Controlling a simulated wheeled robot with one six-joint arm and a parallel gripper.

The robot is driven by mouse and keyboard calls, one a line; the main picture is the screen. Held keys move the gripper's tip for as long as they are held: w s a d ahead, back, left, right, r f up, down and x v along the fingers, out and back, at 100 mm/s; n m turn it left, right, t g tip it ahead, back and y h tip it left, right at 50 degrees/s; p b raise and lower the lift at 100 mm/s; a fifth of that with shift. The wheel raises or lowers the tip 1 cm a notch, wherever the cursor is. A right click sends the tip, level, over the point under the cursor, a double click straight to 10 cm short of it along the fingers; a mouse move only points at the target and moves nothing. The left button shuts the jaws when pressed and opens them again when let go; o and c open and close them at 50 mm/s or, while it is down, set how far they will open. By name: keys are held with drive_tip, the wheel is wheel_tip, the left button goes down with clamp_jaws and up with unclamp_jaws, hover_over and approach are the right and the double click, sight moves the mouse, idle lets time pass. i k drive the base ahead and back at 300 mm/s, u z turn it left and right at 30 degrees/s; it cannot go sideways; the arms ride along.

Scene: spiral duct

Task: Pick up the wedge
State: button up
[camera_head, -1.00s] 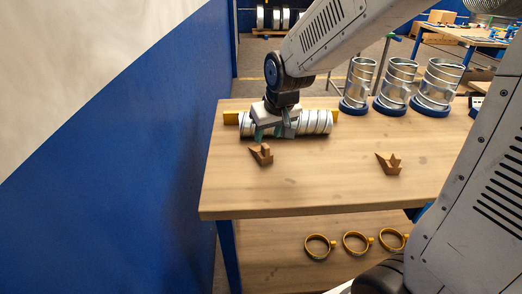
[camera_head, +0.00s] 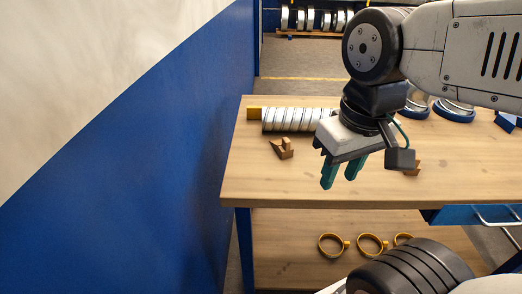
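A brown wooden wedge (camera_head: 282,149) lies on the workbench at the left, in front of the silver spiral duct (camera_head: 292,119). A second wooden wedge (camera_head: 413,168) lies further right and is mostly hidden behind my gripper. My gripper (camera_head: 343,172) hangs above the front middle of the bench with its green fingers pointing down. The fingers are apart with nothing visible between them. It is to the right of the left wedge and nearer the camera, touching neither wedge as far as I can see.
The wooden workbench (camera_head: 262,184) has free room at its front left. A blue wall (camera_head: 190,150) stands close on the left. Yellow ring clamps (camera_head: 331,245) lie on the lower shelf. Upright duct pieces (camera_head: 453,109) stand at the back right, partly hidden by my arm.

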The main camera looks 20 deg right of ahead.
sight(282, 147)
drive_tip(key=u, duration=1.35)
drive_tip(key=k, duration=0.95)
drive_tip(key=z, duration=2.1)
drive_tip(key=i, duration=0.5)
drive_tip(key=u, duration=0.05)
